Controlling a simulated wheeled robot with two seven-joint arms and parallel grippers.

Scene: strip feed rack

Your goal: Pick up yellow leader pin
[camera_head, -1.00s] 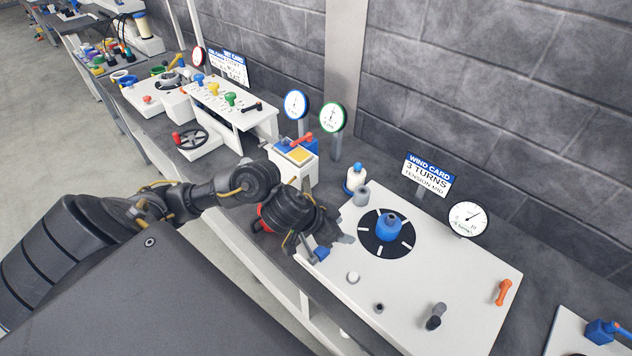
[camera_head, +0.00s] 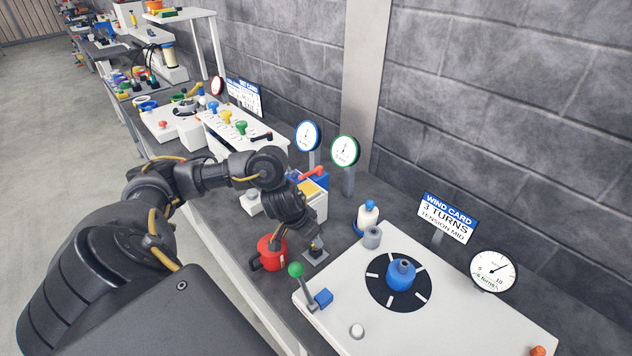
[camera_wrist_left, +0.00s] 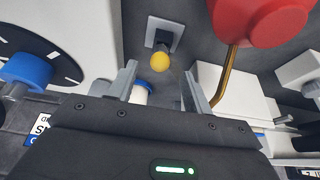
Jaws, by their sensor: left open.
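The yellow leader pin shows in the left wrist view as a round yellow knob (camera_wrist_left: 160,61) on a dark stem or holder, with a square grey plate (camera_wrist_left: 166,27) under it. My left gripper (camera_wrist_left: 158,72) is open, with one finger on each side of the knob's line in that view. The knob appears just beyond the fingertips, and no contact is visible. In the head view my left gripper (camera_head: 316,243) points down over the grey plate (camera_head: 317,258), and the yellow knob is hidden there. My right gripper is not in view.
A green-knobbed lever (camera_head: 296,270) and a blue block (camera_head: 323,297) are at the near corner of the white winding board (camera_head: 390,325).

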